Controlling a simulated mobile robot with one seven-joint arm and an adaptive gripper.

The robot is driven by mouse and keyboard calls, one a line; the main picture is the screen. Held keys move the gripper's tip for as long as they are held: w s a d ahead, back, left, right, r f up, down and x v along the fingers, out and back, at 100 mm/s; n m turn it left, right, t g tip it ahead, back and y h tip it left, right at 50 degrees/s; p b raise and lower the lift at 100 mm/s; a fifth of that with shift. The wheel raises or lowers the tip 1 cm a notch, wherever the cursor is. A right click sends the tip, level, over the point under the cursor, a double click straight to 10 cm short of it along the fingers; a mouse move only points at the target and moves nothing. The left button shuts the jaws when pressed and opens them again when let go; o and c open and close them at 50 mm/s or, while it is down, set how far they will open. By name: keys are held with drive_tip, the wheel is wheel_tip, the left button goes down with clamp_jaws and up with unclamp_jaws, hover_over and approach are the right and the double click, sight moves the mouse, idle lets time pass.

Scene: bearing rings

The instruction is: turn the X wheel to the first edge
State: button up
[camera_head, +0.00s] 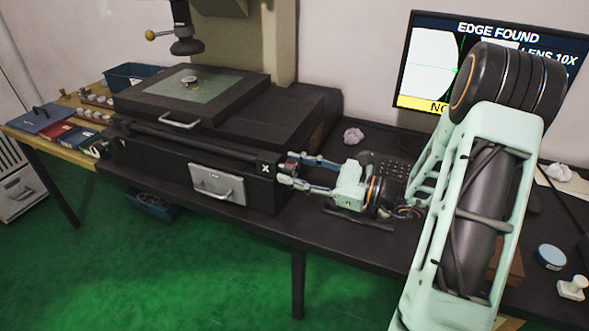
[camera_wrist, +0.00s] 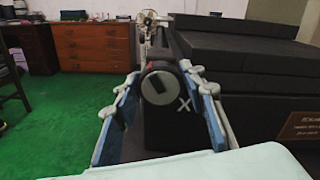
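My gripper (camera_head: 291,171) is at that end of the machine. In the wrist view, its blue-padded fingers stand wide apart, one on each side of the wheel, and look open with a narrow gap at the left. Whether the right finger touches is unclear. In the head view the fingers mostly hide the wheel. The monitor (camera_head: 435,70) reads "EDGE FOUND" and "LENS 10X"; my arm covers part of it.
The machine's stage (camera_head: 190,92) has a glass plate with a small metal part on it, under a lens head (camera_head: 187,46). A handled drawer-like panel (camera_head: 217,184) is on the front. Crumpled paper (camera_head: 353,136) lies behind my gripper. A blue round tin (camera_head: 551,257) is at right.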

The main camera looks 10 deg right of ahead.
drive_tip(key=o, duration=0.3)
drive_tip(key=shift+d, duration=0.1)
drive_tip(key=v, duration=1.2)
idle(0.6)
